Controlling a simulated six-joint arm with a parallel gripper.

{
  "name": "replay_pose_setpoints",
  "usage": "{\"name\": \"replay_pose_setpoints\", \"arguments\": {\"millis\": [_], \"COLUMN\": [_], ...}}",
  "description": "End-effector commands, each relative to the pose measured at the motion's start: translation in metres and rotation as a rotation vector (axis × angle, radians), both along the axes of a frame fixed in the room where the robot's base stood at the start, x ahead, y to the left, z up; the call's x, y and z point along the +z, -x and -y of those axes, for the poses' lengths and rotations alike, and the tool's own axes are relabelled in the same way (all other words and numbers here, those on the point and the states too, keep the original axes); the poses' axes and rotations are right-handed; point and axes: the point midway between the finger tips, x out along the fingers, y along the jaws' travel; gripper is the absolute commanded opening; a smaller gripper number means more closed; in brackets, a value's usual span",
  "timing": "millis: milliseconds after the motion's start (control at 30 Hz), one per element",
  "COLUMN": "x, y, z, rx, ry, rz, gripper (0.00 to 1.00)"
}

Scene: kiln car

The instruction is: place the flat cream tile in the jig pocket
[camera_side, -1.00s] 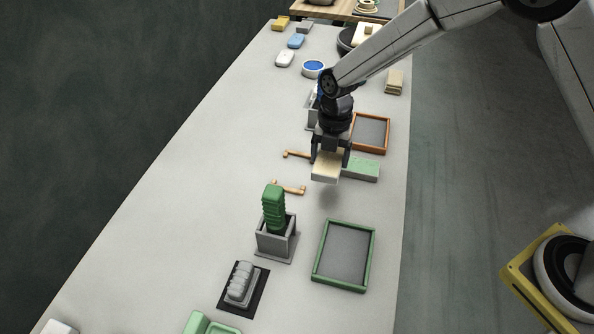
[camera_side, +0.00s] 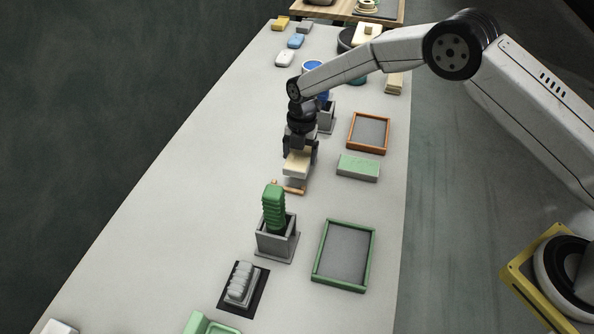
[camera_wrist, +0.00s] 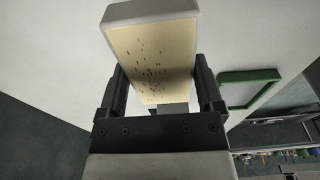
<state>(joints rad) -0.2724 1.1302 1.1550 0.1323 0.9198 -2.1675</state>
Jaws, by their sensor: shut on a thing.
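In the wrist view the tile (camera_wrist: 150,55) sits between the two fingers of my gripper (camera_wrist: 160,78), showing a speckled cream face and a pale edge. An orange-brown bracket (camera_side: 295,190) shows just below the tile in the side view; it may be part of the jig pocket, but I cannot tell. Its companion bracket is hidden behind my gripper. I cannot tell the exact gap between tile and bench.
A grey holder (camera_side: 277,243) with a ribbed green piece (camera_side: 273,207) stands nearby in front. A pale green block (camera_side: 358,168), an orange-framed tray (camera_side: 387,135) and a green-framed tray (camera_side: 371,258) lie to the right. The bench (camera_side: 200,180) is clear to the left.

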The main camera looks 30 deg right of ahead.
Motion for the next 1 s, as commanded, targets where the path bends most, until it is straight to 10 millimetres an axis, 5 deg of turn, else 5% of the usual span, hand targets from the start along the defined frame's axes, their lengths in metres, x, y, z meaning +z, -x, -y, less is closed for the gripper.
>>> {"name": "replay_pose_setpoints", "arguments": {"millis": [800,1000], "x": [-0.028,-0.050], "y": [-0.023,-0.022], "z": [-0.006,-0.006], "rx": [0.000,0.000], "ry": [-0.001,0.001], "rz": [0.002,-0.001], "gripper": [0.00,0.00]}}
